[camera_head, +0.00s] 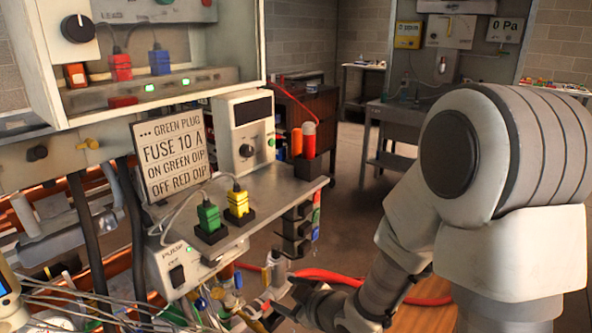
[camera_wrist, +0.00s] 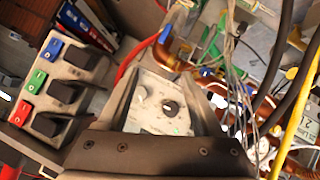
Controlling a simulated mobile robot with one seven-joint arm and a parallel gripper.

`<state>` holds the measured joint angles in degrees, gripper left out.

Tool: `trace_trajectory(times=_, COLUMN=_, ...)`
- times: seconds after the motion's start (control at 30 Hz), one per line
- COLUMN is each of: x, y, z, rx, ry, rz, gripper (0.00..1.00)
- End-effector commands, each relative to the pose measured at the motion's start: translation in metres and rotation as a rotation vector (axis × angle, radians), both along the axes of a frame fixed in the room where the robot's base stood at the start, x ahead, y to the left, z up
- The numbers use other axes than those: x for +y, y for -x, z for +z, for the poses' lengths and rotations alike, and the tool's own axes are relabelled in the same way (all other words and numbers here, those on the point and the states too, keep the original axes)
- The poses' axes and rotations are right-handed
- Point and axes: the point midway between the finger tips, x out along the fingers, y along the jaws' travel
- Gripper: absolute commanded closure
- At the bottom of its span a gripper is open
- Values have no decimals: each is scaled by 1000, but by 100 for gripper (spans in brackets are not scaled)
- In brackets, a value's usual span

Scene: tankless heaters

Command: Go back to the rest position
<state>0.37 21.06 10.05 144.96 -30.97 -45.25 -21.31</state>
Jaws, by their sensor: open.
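My gripper (camera_head: 284,298) is low in the head view, below the shelf and in front of pipes and a red hose. In the wrist view its two fingers (camera_wrist: 172,80) stand apart, and nothing is seen held between them. A light panel with a round knob and a dark button (camera_wrist: 170,107) shows behind the gap; its distance is unclear. My arm fills the right of the head view and is bent down toward the shelf's right side.
The metal shelf (camera_head: 270,196) carries green (camera_head: 209,215) and yellow (camera_head: 238,202) plugs. Dark switch modules with blue, green and red labels (camera_wrist: 52,90) lie left of the fingers. Wires and pipes (camera_wrist: 215,90) crowd the right. Open floor (camera_head: 345,205) lies behind my arm.

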Motion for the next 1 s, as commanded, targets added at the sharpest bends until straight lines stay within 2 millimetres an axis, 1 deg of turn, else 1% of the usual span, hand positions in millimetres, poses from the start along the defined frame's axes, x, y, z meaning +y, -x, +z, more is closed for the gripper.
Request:
trace_trajectory(times=0.03, x=-11, y=-4, z=11, rx=5, ry=27, rz=-39, gripper=32)
trace_trajectory(times=0.13, x=-35, y=-7, z=26, rx=40, ry=74, rz=-127, gripper=32)
trace_trajectory(times=0.23, x=-58, y=-5, z=42, rx=77, ry=108, rz=-221, gripper=32)
trace_trajectory(times=0.37, x=-87, y=3, z=65, rx=129, ry=132, rz=-344, gripper=32)
trace_trajectory(times=0.47, x=-107, y=15, z=83, rx=172, ry=134, rz=-441, gripper=32)
trace_trajectory(times=0.57, x=-124, y=30, z=99, rx=220, ry=124, rz=-534, gripper=32)
trace_trajectory(times=0.7, x=-144, y=59, z=121, rx=294, ry=91, rz=-656, gripper=32)
trace_trajectory(times=0.87, x=-158, y=98, z=142, rx=386, ry=32, rz=-778, gripper=32)
trace_trajectory(times=1.0, x=-163, y=136, z=157, rx=473, ry=-33, rz=-861, gripper=32)
